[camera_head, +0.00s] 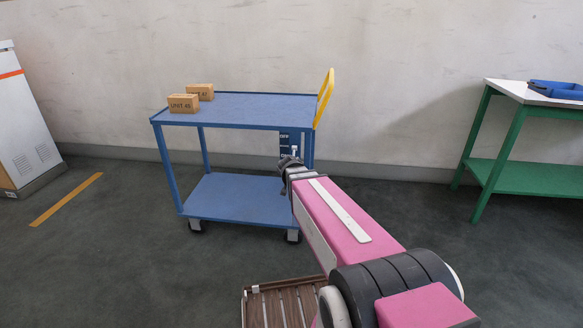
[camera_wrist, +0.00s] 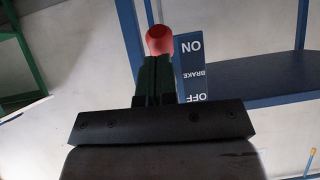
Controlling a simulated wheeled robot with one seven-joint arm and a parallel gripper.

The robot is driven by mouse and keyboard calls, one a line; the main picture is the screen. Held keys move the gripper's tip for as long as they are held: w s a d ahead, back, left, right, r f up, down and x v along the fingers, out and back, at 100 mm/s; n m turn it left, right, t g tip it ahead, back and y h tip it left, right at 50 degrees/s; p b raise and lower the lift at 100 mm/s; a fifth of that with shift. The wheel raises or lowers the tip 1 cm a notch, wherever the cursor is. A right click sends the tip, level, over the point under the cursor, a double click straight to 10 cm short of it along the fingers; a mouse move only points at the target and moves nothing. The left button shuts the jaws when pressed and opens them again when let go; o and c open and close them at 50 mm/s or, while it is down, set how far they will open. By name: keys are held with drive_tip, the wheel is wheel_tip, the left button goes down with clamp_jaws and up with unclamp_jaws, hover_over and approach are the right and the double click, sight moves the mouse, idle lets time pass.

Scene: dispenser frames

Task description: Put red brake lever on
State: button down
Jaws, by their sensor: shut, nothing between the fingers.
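The red brake lever's round knob (camera_wrist: 159,40) shows in the wrist view, just beyond my fingertips and beside the ON end of the label. The blue brake plate (camera_wrist: 190,68) reads ON, BRAKE and OFF, upside down in this view. My gripper (camera_wrist: 157,64) is shut and empty, its fingertips close to the knob; I cannot tell whether they touch. The lever's stem is hidden behind the fingers. In the head view the plate sits on the right end of the blue trolley (camera_head: 240,124), with my gripper (camera_head: 291,154) in front of it. The red knob is not visible there.
Two cardboard boxes (camera_head: 184,103) stand on the trolley's top left. A yellow handle (camera_head: 325,97) rises at its right end. A green table (camera_head: 512,176) stands at right, a white cabinet (camera_head: 25,130) at left. Floor between trolley and table is clear.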

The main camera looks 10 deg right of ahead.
drive_tip(key=shift+w+f, duration=0.1)
drive_tip(key=shift+f, duration=0.25)
idle(0.4)
